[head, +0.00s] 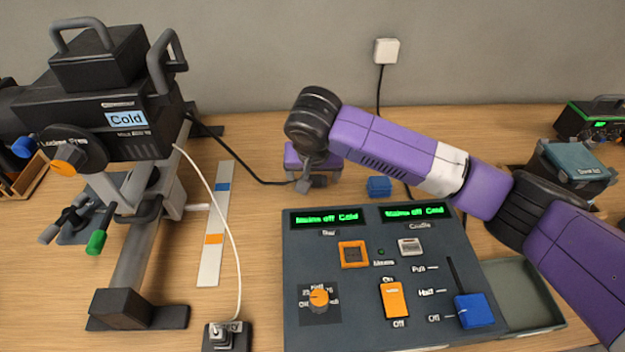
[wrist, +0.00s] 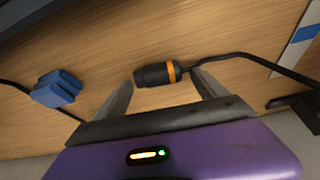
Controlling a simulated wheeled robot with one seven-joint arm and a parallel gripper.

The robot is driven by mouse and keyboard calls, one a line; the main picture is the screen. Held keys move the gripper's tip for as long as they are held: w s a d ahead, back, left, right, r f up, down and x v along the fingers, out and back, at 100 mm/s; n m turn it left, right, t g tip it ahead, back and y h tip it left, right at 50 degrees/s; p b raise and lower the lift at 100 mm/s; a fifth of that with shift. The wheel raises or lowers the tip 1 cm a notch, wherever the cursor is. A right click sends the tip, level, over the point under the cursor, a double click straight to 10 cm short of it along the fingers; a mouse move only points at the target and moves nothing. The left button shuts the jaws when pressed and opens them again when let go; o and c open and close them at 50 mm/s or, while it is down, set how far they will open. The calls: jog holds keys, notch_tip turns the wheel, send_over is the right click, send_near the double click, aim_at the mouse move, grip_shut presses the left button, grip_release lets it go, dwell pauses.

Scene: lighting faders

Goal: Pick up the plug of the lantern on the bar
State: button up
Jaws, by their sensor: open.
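The lantern (head: 125,115), a large black lamp with a "Cold" label, sits on a grey stand at the left of the head view. A black cable runs from it towards my gripper (head: 308,180). In the wrist view the black plug (wrist: 155,75) with an orange ring lies on the wooden bench, its cable leaving to the right. My gripper's two grey fingers (wrist: 163,82) are open, one on either side of the plug. I cannot tell whether they touch it. In the head view my gripper largely hides the plug.
A blue connector (wrist: 57,88) lies left of the plug; it is also in the head view (head: 379,186). The control desk (head: 345,290) stands in front, with a grey tray (head: 530,290) at its right. A white-and-blue strip (head: 215,230) lies left. A white cable ends at a socket block (head: 228,338).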

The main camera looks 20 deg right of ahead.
aim_at(313, 174)
jog(key=c, duration=1.6)
jog(key=shift+o, duration=0.2)
jog(key=shift+r, duration=0.1)
notch_tip(313, 174, up, 20)
jog(key=p, duration=0.1)
